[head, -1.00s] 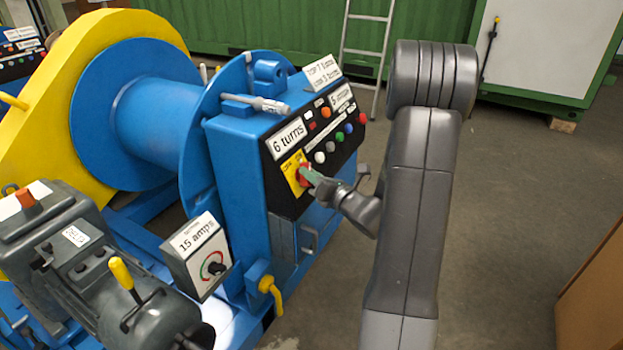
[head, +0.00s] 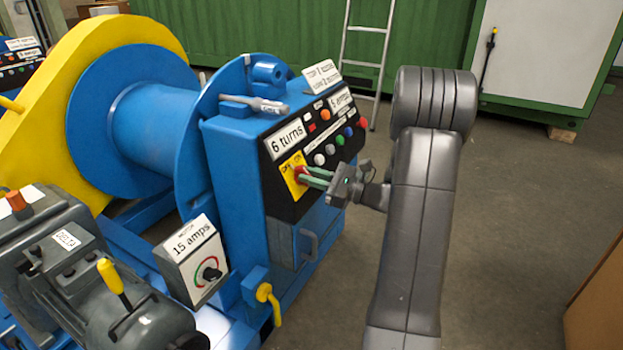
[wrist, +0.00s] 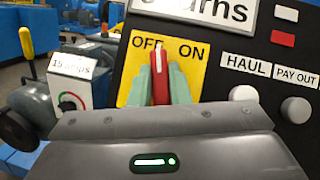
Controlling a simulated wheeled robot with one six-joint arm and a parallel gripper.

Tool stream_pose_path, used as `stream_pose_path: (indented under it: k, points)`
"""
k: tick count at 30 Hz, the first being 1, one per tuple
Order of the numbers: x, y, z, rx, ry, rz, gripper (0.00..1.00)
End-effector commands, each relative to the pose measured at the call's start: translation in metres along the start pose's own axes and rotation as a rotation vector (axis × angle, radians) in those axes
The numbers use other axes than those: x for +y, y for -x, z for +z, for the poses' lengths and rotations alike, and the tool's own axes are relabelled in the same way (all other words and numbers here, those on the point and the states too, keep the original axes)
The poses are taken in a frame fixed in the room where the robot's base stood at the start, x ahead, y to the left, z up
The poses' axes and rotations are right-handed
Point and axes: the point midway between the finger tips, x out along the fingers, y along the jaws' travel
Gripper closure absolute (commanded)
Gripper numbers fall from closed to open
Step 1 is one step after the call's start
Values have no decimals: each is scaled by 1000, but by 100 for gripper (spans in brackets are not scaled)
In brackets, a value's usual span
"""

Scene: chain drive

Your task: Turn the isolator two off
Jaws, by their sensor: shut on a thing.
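The isolator is a red rotary handle (wrist: 160,75) on a yellow plate (wrist: 201,72) marked OFF at left and ON at right. In the wrist view its white line points nearly straight up, between the two words and close to the end of OFF. My gripper (wrist: 162,85) has its green fingers closed on either side of the handle. In the head view the gripper (head: 312,176) reaches the yellow plate (head: 291,177) from the right, and only a bit of the red handle (head: 300,173) shows. No number for the isolator is readable.
The black panel has a "6 turns" sign (head: 286,139), HAUL (wrist: 246,65) and PAY OUT (wrist: 296,75) labels and several coloured buttons close by. A "15 amps" motor box (head: 189,258) stands lower left. Open floor (head: 520,220) lies to the right.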

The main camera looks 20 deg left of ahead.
Motion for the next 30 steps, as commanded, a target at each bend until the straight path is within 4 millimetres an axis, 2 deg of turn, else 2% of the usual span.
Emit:
stream_pose_path:
  k: [15, 30]
  points:
    - [-2, 0, 0, 1, 327, 233, 100]
    - [-1, 0, 0, 1, 425, 303, 100]
